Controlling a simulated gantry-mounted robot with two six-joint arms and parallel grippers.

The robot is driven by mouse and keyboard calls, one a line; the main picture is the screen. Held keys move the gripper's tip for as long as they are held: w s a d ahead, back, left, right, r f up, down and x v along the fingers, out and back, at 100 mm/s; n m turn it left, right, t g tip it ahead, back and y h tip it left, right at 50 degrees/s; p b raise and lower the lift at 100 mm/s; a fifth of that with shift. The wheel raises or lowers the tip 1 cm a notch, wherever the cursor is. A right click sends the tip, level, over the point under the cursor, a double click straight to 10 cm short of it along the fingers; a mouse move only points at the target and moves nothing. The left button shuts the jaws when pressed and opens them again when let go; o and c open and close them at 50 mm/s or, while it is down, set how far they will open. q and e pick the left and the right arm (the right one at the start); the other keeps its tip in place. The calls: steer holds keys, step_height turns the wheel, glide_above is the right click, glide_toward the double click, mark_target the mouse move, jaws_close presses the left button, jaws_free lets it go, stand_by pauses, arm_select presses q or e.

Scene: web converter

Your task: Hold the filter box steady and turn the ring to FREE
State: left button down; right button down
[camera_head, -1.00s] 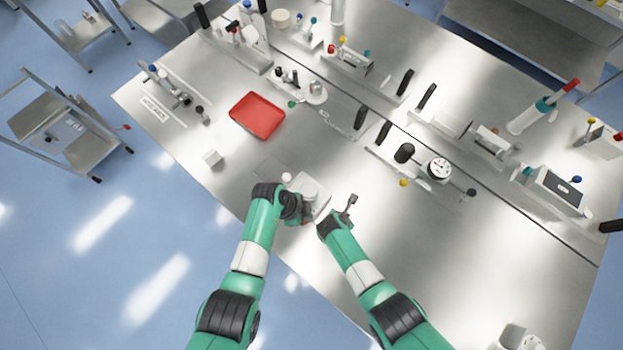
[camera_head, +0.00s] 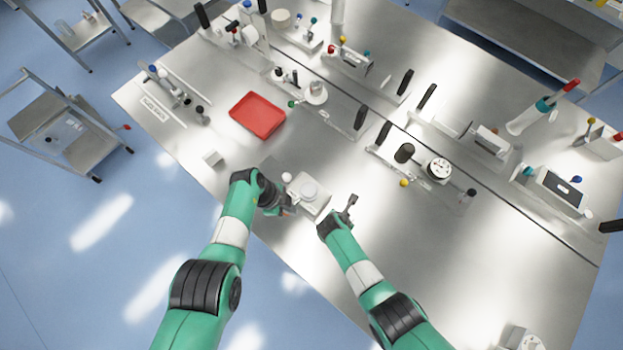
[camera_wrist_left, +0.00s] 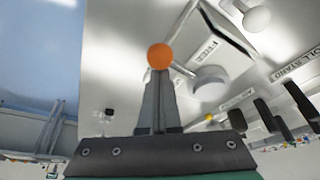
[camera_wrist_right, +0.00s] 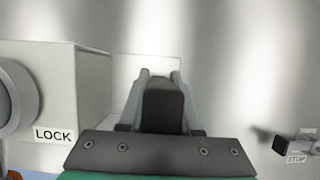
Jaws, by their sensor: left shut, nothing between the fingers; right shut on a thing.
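In the left wrist view the ring (camera_wrist_left: 209,84) has a stem towards an orange knob (camera_wrist_left: 160,56), and a FREE label (camera_wrist_left: 207,50) lies beyond. My left gripper (camera_head: 284,208) is left of the box, shut and empty; the knob shows right at its fingertips, contact unclear. My right gripper (camera_head: 349,205) is shut on a dark handle (camera_wrist_right: 163,106) right of the box. A LOCK label (camera_wrist_right: 53,135) is on the box in the right wrist view.
A red tray (camera_head: 257,115) and a small pale block (camera_head: 213,158) lie to the left. A dial gauge (camera_head: 438,168) and other fixtures stand behind and right. The table right of my right gripper is largely clear.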

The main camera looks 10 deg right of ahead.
arm_select(q)
steer(key=shift+w+a, duration=0.1)
steer(key=shift+a, duration=0.25)
stand_by(0.3)
steer(key=shift+d+f, duration=0.1)
steer(key=shift+f, duration=0.05)
steer(key=s+d+n+t, duration=0.1)
steer(key=s+d+n, duration=0.2)
steer(key=d, duration=0.3)
steer(key=v, duration=1)
steer(key=shift+s, duration=0.1)
